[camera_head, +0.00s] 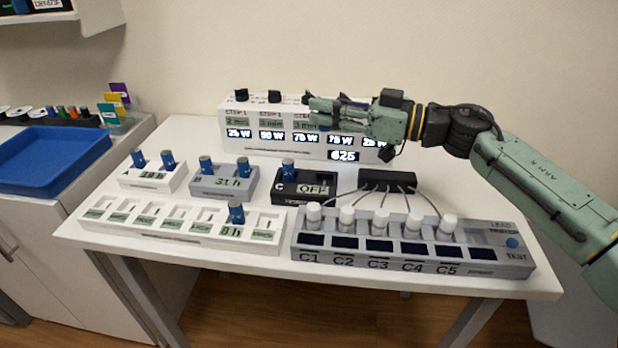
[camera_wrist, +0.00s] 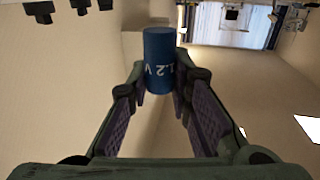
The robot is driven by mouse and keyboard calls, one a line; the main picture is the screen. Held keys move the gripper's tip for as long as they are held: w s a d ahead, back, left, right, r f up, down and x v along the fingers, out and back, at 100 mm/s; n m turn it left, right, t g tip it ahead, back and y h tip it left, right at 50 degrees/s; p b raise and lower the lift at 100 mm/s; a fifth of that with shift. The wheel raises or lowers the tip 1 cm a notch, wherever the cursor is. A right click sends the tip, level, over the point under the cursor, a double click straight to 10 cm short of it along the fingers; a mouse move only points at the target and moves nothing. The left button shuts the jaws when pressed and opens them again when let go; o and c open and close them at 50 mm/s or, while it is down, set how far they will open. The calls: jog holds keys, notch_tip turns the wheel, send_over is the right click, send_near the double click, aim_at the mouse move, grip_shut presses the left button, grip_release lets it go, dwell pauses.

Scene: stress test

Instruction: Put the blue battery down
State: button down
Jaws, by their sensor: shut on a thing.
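My gripper (camera_head: 318,112) is at the upper middle of the head view, in front of the white step panel. In the wrist view my gripper (camera_wrist: 158,85) is shut on a blue battery (camera_wrist: 159,60) marked 1.2 V, held between the purple-padded fingers. In the head view the held battery is mostly hidden or too small to make out. Other blue batteries stand upright: two in the small white holder (camera_head: 150,182), two in the grey holder reading 31 h (camera_head: 236,184), one in the black holder reading OFF (camera_head: 318,188), and one in the long white slotted tray (camera_head: 180,230).
The white step panel (camera_head: 230,130) with lit wattage displays stands at the back of the white table (camera_head: 190,130). A grey test station (camera_head: 420,262) with several white-capped posts is front right, cabled to a black box (camera_head: 388,180). A blue tray (camera_head: 50,160) lies on the left counter.

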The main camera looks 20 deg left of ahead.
notch_tip(320, 180, down, 10)
jog(key=shift+r+p, duration=0.1)
jog(key=shift+p, duration=0.6)
jog(key=shift+f+b, duration=0.3)
jog(key=shift+f, duration=0.35)
jog(key=c, duration=1.5)
grip_release()
jog(key=shift+s+f, duration=0.1)
jog(key=shift+f, duration=0.05)
